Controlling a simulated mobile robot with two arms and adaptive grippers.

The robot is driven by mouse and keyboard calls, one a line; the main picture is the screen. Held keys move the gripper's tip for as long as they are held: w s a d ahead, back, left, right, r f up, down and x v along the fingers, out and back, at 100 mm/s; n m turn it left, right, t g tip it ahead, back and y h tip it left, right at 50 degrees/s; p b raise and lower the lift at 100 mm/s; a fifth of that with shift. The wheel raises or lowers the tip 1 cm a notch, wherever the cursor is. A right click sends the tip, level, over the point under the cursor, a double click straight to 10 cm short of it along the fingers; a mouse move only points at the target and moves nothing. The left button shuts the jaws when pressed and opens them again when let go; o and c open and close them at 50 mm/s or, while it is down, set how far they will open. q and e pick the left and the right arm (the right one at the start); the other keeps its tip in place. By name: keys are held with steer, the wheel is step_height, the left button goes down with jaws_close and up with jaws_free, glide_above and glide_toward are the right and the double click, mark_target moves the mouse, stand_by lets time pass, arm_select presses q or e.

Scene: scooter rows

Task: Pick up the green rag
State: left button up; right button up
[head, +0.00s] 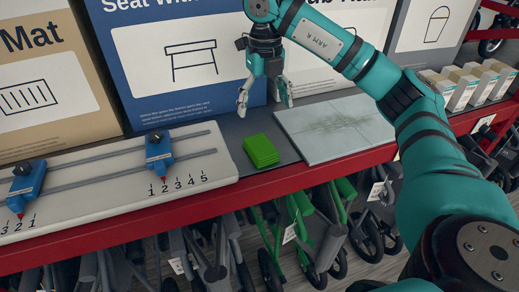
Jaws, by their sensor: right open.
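The green rag (261,151) is a bright green folded block. It lies on a dark grey mat (237,131) on the red-edged shelf, between a white numbered board and a pale tile. My right gripper (265,105) hangs above and just behind the rag in the head view, with its fingers pointing down. Its fingers are spread apart with nothing between them. The rag is fully visible and the gripper appears apart from it. My left gripper is not in view.
The white numbered board (110,198) with two blue sliders on rails lies left of the rag. A smudged pale tile (335,128) lies right. Large boxes (178,62) stand behind, small cartons (466,88) at right. Folded scooters (300,232) stand below the red shelf edge (213,196).

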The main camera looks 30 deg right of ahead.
glide_above(261, 145)
steer(key=f, duration=0.8)
steer(key=shift+s+d+f+p, duration=0.1)
steer(key=shift+s+d+p, duration=0.15)
steer(key=shift+p, duration=0.15)
steer(key=f+p, duration=0.1)
steer(key=f, duration=0.2)
steer(key=f+p, duration=0.1)
steer(key=shift+w+a+f+p, duration=0.3)
steer(key=shift+f, duration=0.35)
steer(key=c, duration=1.2)
